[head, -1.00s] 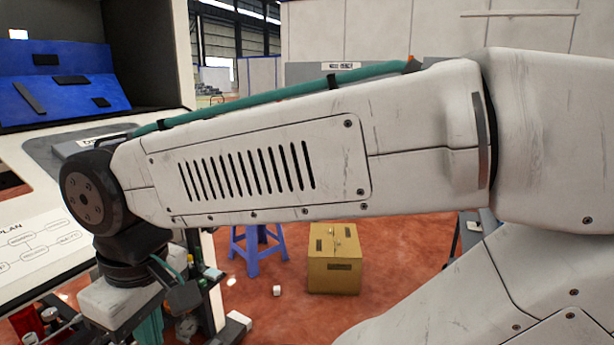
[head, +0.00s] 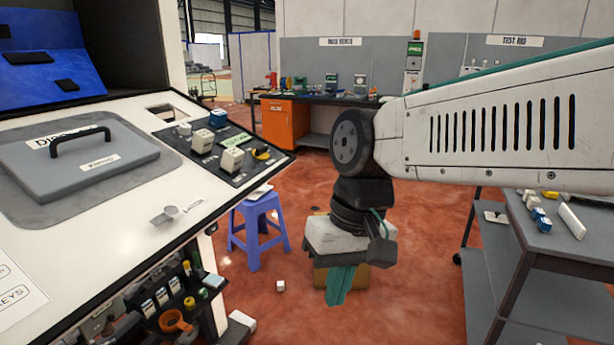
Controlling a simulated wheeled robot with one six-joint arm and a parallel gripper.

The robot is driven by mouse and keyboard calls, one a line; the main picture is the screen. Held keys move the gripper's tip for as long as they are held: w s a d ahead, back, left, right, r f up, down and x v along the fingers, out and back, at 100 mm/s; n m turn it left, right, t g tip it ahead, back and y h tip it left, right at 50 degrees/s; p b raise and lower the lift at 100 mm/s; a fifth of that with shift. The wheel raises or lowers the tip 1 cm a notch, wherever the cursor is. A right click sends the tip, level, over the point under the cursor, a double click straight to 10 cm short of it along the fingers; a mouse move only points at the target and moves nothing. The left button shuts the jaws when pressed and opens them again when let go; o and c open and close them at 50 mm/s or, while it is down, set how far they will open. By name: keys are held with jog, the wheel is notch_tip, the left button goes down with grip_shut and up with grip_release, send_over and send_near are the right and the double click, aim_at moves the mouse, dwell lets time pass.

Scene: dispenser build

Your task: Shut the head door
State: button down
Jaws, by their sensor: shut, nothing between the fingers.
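A grey panel (head: 78,158) with a black bar handle lies on the sloping white top of the dispenser (head: 190,205) at the left. It bears a label beginning "DIS", partly hidden by the handle, and looks flat against the darker grey plate around it. I cannot tell whether this is the head door. Above it is a dark, open-fronted housing with a blue inner panel (head: 45,78). My gripper (head: 337,298) points down over the floor, right of the dispenser and well apart from it. Its teal fingers are shut and hold nothing.
Several small blocks sit on a dark panel (head: 222,150) at the dispenser's right edge, with a metal scoop (head: 170,213) nearby. A blue stool (head: 258,230) stands beside the dispenser. A grey cart (head: 560,240) is at the right, an orange-fronted bench (head: 285,122) behind. Red floor lies between.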

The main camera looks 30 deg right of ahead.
jog(key=w+a+m+t+y, duration=0.2)
jog(key=w+m+t+y, duration=0.1)
jog(key=w+m+y, duration=1.1)
jog(key=w+d+f+m+t+h, duration=0.2)
jog(key=w+d+m+t+h, duration=0.1)
jog(key=w+d+m+t, duration=0.5)
jog(key=w+d+f+m+t+h, duration=0.2)
jog(key=w+d+m+t+h, duration=0.25)
jog(key=d, duration=0.45)
jog(key=w+a+y, duration=0.2)
jog(key=w+a, duration=0.3)
jog(key=w, duration=0.5)
jog(key=shift+m, duration=0.35)
jog(key=shift+s+d+r, duration=0.15)
jog(key=shift+s+r, duration=0.05)
jog(key=shift+r, duration=0.55)
jog(key=shift+s+d+r, duration=0.15)
jog(key=shift+d+r, duration=0.05)
jog(key=shift+r, duration=0.5)
jog(key=shift+s+d+r, duration=0.15)
jog(key=shift+s+r, duration=0.05)
jog(key=shift+r, duration=0.55)
jog(key=shift+r, duration=0.1)
